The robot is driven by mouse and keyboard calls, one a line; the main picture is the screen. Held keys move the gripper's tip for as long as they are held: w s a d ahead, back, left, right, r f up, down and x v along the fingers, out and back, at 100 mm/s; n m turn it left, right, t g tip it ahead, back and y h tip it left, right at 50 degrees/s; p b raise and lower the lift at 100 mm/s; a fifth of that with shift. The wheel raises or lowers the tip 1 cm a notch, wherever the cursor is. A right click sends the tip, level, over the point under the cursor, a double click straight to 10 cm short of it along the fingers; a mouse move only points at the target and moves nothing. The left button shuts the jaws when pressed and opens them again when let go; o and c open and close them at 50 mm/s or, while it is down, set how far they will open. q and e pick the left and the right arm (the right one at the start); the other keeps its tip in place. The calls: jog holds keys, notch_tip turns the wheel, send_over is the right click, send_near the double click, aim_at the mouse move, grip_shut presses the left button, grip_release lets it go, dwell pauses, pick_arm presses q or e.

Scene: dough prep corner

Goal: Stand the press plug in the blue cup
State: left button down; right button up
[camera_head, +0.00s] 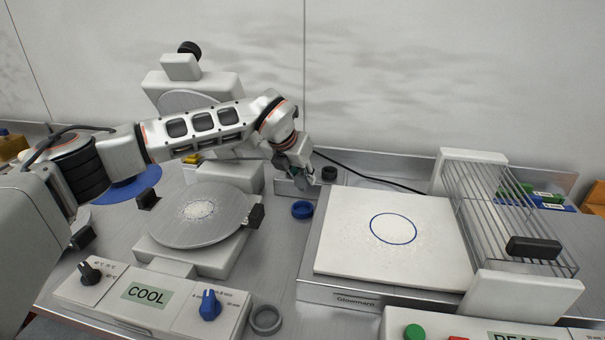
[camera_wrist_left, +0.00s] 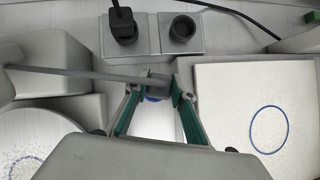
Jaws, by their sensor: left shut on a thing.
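My left gripper (camera_head: 303,182) reaches in over the back of the bench, pointing down. In the left wrist view its green-sided fingers (camera_wrist_left: 160,88) are shut on the grey press plug (camera_wrist_left: 157,79). A straight grey cord-like length runs from the plug to the left. In the head view the fingers mostly hide the plug. The small round blue cup (camera_head: 302,210) stands on the bench just below the gripper, with a visible gap between them. In the left wrist view only a bit of blue rim (camera_wrist_left: 152,99) shows under the plug. My right gripper is not in view.
Behind the gripper is a socket block (camera_wrist_left: 184,48) with a dark round opening beside a black plug (camera_wrist_left: 122,28). The round-plate press (camera_head: 205,238) is at left, a white board (camera_head: 345,220) at right. A grey cup (camera_head: 266,320) stands in front.

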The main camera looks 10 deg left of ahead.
aim_at(301, 187)
pick_arm(q)
jog(key=shift+f+b, duration=1.05)
jog(key=shift+f, duration=1.4)
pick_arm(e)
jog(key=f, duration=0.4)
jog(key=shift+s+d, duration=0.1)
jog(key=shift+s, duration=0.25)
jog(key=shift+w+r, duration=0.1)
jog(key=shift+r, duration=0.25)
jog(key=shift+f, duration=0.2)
pick_arm(q)
jog(key=shift+f, duration=0.35)
jog(key=shift+f+b, duration=0.6)
jog(key=shift+f, duration=0.15)
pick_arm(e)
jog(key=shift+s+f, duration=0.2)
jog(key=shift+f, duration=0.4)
pick_arm(q)
jog(key=c, duration=1.6)
grip_release()
